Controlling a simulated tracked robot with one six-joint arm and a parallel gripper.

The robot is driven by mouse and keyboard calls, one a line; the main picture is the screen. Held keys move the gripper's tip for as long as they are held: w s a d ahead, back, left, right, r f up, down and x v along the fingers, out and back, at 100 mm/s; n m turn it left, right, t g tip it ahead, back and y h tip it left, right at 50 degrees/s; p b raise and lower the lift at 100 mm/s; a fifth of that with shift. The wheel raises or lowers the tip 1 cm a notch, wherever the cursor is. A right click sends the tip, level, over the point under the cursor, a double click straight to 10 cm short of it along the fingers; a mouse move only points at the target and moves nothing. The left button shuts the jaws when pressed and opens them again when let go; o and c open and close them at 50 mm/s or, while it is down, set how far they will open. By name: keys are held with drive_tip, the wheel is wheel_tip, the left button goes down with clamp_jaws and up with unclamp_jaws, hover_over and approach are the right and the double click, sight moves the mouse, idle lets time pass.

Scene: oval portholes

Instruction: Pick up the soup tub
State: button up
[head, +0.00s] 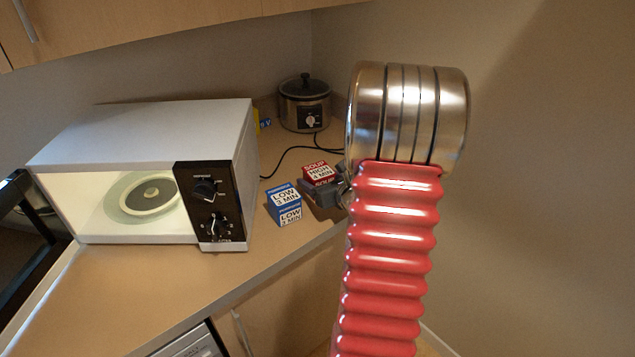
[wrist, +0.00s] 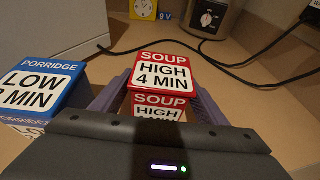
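The soup tub is a red box (wrist: 168,70) with a white label reading "SOUP HIGH 4 MIN". In the wrist view it stands upright in the middle, its front face partly hidden by my gripper. My gripper (wrist: 160,90) has one finger on each side of the tub, spread about as wide as it. The tub looks slightly turned between the fingers, and I cannot tell whether they touch it. In the head view the tub (head: 317,170) is on the counter near its front edge, partly covered by my gripper (head: 324,190).
A blue porridge box (head: 285,204) stands close on the left. An open white microwave (head: 150,135) with a round dish (head: 150,194) inside is further left. A cooker (head: 304,103) with a black cable stands behind. A yellow timer (wrist: 143,9) is at the back.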

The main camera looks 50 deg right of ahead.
sight(319, 170)
drive_tip(key=c, duration=1.1)
drive_tip(key=shift+r, duration=0.15)
wheel_tip(319, 170, up, 10)
drive_tip(key=shift+f, duration=0.1)
idle(0.6)
